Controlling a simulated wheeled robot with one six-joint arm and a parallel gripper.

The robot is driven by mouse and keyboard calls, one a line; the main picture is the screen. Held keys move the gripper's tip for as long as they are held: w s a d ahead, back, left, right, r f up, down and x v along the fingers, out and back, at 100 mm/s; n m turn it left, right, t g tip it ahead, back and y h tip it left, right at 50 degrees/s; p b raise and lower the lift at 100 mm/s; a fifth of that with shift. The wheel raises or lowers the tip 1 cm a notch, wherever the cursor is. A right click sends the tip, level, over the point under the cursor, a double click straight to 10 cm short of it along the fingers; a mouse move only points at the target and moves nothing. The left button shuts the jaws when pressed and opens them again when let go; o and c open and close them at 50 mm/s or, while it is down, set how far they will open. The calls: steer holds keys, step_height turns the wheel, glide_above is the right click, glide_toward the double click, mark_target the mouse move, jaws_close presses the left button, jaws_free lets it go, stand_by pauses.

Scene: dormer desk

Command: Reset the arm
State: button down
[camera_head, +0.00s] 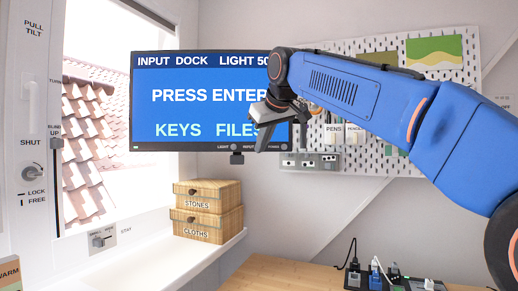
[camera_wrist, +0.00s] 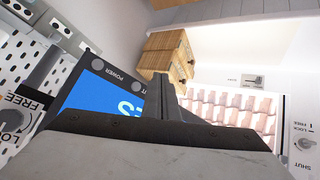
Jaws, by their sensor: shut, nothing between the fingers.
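My blue arm (camera_head: 345,85) reaches in from the right and bends down at its wrist. My gripper (camera_head: 262,140) hangs in front of the lower right part of the monitor (camera_head: 165,97), empty. In the wrist view my gripper (camera_wrist: 165,95) fills the lower middle, its dark fingers together with nothing between them. The monitor screen reads "PRESS ENTER", with "KEYS" and "FILES" below. My gripper and arm hide part of its right side. The monitor also shows tilted in the wrist view (camera_wrist: 105,92).
Two wicker boxes, "STONES" (camera_head: 222,203) and "CLOTHS" (camera_head: 205,233), are stacked on the white sill (camera_head: 150,262) below the monitor. A pegboard (camera_head: 405,160) is behind my arm. The wooden desk (camera_head: 275,275) has a power strip with plugs (camera_head: 385,278) at right. A window is at left.

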stand_by(0.3)
steer(key=s+d+f+m+g+h, duration=0.1)
steer(key=s+d+f+m, duration=0.1)
steer(key=s+d+f, duration=0.75)
steer(key=s+d+f+m+g+h, duration=0.1)
steer(key=s+d+f+m, duration=0.1)
steer(key=s+d+f, duration=0.75)
steer(key=s+d+f+m, duration=0.1)
steer(key=s+d+f, duration=0.3)
steer(key=f, duration=0.6)
steer(key=s+d+f+m+g+h, duration=0.1)
steer(key=s+d+f, duration=0.3)
steer(key=s+f, duration=0.4)
steer(key=s+d+f+m, duration=0.2)
steer(key=s+d+f, duration=0.3)
steer(key=f, duration=0.6)
steer(key=shift+s+f+g+h, duration=0.3)
steer(key=shift+s+f+g, duration=0.1)
steer(key=shift+s, duration=0.45)
